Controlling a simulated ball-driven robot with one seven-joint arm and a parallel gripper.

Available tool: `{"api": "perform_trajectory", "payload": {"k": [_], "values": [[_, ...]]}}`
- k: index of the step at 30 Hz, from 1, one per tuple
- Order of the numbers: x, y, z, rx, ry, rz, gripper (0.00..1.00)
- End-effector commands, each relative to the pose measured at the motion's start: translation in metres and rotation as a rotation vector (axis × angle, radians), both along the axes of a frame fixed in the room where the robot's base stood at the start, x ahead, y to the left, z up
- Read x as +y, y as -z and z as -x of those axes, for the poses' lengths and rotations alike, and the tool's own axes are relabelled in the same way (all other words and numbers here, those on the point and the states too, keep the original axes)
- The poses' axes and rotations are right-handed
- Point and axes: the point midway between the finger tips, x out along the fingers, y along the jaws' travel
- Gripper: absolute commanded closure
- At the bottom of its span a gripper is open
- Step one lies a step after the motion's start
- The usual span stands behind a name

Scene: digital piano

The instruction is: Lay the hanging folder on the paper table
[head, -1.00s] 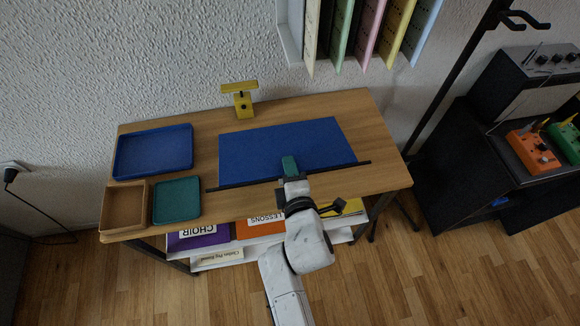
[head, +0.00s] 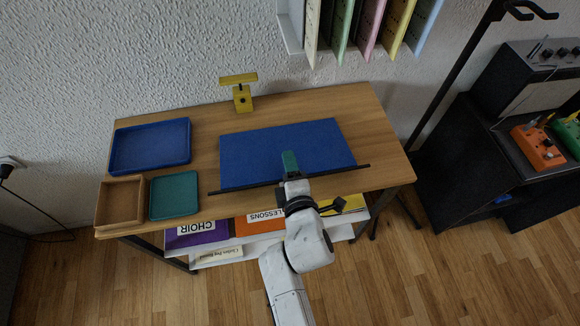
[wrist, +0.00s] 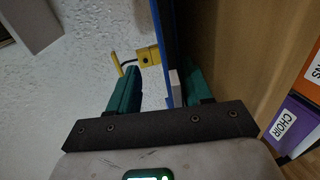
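The blue hanging folder (head: 270,150) lies flat, or nearly so, over the right part of the wooden table (head: 207,120). Its dark bar runs along the near edge and sticks out at both ends. My gripper (head: 290,163) is at the middle of that edge, one teal finger above the folder. In the wrist view my gripper (wrist: 160,88) has its fingers apart, with the folder (wrist: 167,45) edge-on between them. A pale tab beside the folder sits close to the right finger. A clear gap shows on the left finger's side.
A blue tray (head: 150,168), a brown tray (head: 105,203) and a teal tray (head: 174,196) stand on the table's left. A yellow stand (head: 243,97) is at the back. Coloured folders (head: 370,30) hang on the wall above. A dark stand pole (head: 455,80) rises at right.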

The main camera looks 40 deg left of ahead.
Motion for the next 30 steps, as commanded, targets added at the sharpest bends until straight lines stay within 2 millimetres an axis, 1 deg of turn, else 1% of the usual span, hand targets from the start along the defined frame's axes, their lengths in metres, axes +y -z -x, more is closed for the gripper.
{"api": "perform_trajectory", "payload": {"k": [8, 30], "values": [[-0.003, -0.002, 0.003, 0.001, 0.000, 0.002, 0.51], [-0.036, -0.013, 0.031, 0.001, 0.000, 0.001, 0.51]]}}
